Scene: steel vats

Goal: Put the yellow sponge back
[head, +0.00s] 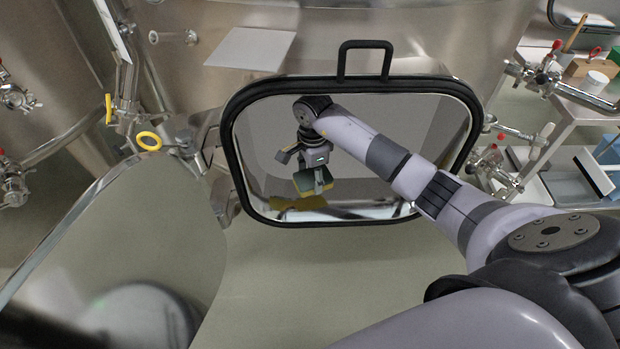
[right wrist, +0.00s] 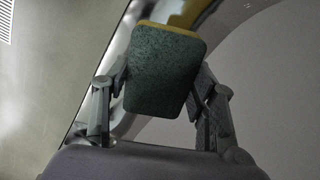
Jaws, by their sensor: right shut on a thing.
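The yellow sponge (head: 304,181) has a dark green scouring face and a thin yellow edge. My right gripper (head: 314,180) is shut on it, inside the black-rimmed hatch opening (head: 228,120) of a steel vat. In the right wrist view the sponge (right wrist: 162,72) sits between the two fingers, its green face towards the camera and its yellow edge at the top. A yellow patch (head: 300,203) shows below the sponge near the lower rim; I cannot tell whether it is a reflection. My left gripper is not in view.
A curved steel surface (head: 130,250) fills the lower left. Valves and pipes (head: 125,100) stand at left. At right, a trolley (head: 570,100) holds a white pot (head: 595,82) and a wooden block (head: 590,66). A shelf with trays (head: 535,185) is below. My right forearm crosses the hatch's right side.

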